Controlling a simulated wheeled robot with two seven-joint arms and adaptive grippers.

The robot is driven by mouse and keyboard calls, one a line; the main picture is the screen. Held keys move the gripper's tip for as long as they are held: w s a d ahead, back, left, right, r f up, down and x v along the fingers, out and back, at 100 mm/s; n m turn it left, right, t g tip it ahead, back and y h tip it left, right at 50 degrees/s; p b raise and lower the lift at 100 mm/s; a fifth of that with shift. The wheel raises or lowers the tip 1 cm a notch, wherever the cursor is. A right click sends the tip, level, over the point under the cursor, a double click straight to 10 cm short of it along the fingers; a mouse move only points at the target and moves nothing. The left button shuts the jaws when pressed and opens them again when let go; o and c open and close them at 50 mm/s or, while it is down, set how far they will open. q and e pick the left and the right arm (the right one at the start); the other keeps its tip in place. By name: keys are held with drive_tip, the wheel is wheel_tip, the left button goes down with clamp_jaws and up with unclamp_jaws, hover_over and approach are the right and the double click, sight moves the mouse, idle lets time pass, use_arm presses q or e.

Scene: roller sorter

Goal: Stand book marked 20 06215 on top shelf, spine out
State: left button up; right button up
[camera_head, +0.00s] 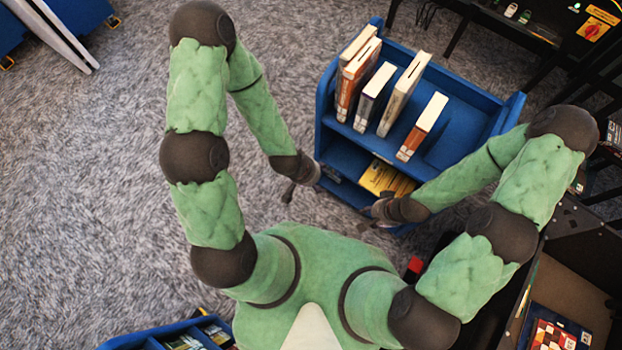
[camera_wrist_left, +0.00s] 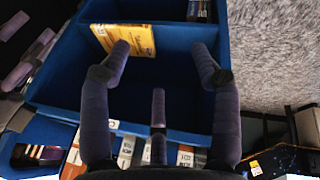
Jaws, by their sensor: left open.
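Several books stand upright on the top shelf of a blue cart (camera_head: 461,128). They include orange-and-white books (camera_head: 357,78), a dark-spined white book (camera_head: 375,97), a tall white book (camera_head: 404,92) and an orange-and-white book (camera_head: 423,127) on the right. No number is readable, so I cannot tell which is 20 06215. My left gripper (camera_head: 289,190) is at the cart's near left side, below the top shelf. In the left wrist view, my left gripper (camera_wrist_left: 160,62) is open and empty before the lower compartment. My right gripper (camera_head: 372,222) is near the cart's front; its fingers are too small to judge.
Yellow books (camera_head: 384,180) lie on the cart's lower shelf; one also shows in the left wrist view (camera_wrist_left: 138,40). The top shelf has free room right of the books. A blue bin (camera_head: 150,342) is at the bottom left. A dark container (camera_head: 590,235) is at the right.

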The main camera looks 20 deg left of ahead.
use_arm(q)
drive_tip(key=s+f+n+g, duration=0.1)
drive_tip(key=s+f+g, duration=0.1)
drive_tip(key=s+f, duration=0.2)
drive_tip(key=shift+s+f+h, duration=0.3)
drive_tip(key=shift+s+f, duration=0.05)
drive_tip(key=shift+s, duration=0.3)
